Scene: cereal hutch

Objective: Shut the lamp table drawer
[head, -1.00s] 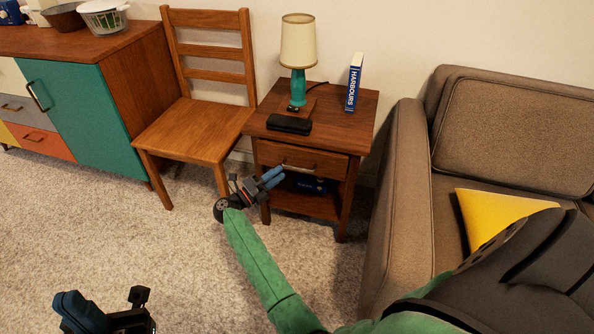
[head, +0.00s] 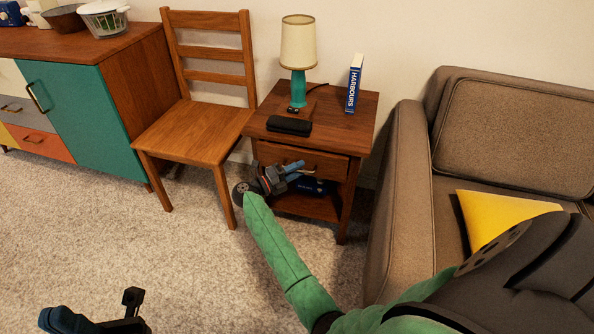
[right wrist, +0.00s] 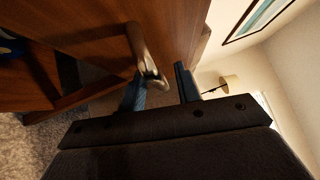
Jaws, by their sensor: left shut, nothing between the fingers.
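The lamp table (head: 362,112) is dark wood. Its drawer (head: 325,163) is under the top; its front seems to stand slightly proud, but I cannot tell exactly how far. My right gripper (head: 297,171) is in front of the drawer, covering part of its front and handle. In the right wrist view, the metal handle (right wrist: 140,45) is close to the fingers of my right gripper (right wrist: 160,88), which are apart. I cannot tell whether they touch it. My left gripper (head: 95,318) is shut and empty at the bottom left, partly cut off by the frame.
A lamp (head: 298,45), a dark case (head: 289,125) and a blue book (head: 354,85) are on the table top. A wooden chair (head: 195,130) stands left, a brown sofa (head: 405,190) right. Carpet (head: 130,240) in front is clear.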

